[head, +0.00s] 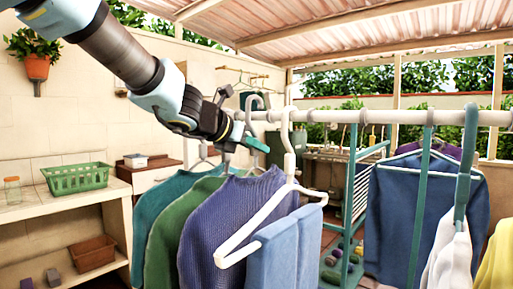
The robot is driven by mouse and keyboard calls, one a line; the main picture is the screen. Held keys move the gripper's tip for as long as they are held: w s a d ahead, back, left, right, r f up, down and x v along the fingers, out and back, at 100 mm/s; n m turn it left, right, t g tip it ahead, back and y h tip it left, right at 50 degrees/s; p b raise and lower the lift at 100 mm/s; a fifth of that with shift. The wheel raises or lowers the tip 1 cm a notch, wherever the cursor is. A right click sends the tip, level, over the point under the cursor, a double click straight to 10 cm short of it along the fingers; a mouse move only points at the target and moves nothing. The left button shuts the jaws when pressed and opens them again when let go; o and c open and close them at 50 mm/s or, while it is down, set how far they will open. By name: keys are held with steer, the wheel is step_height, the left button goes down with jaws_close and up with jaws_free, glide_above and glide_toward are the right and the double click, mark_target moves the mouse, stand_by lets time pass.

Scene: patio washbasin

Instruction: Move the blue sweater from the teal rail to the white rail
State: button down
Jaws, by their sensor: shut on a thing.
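A blue-violet knit sweater (232,225), which I take for the blue sweater, hangs in the middle, in front of a green and a teal one. My gripper (250,141) is above its neck, at hanger-hook height, and appears shut on its hanger; the fingertips and hook are small and partly covered, so the exact hold is unclear. The white rail (345,116) crosses the right half of the view, close to my gripper. Another blue sweater (380,220) hangs at the right, behind teal bars.
A white hanger (238,249) with light blue cloth (285,255) hangs from the white rail, just in front of the blue-violet sweater. White and yellow garments (498,262) hang at the right edge. A green basket (77,178) stands on the left shelf.

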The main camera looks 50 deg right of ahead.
mark_target(219, 183)
steer(key=shift+f, duration=0.1)
steer(key=shift+f+b, duration=1.1)
steer(key=shift+b, duration=0.15)
steer(key=c, duration=0.7)
jaws_free()
steer(key=shift+f, duration=0.1)
steer(key=shift+a+b, duration=0.9)
steer(key=shift+a, duration=5.15)
steer(key=shift+a, duration=0.1)
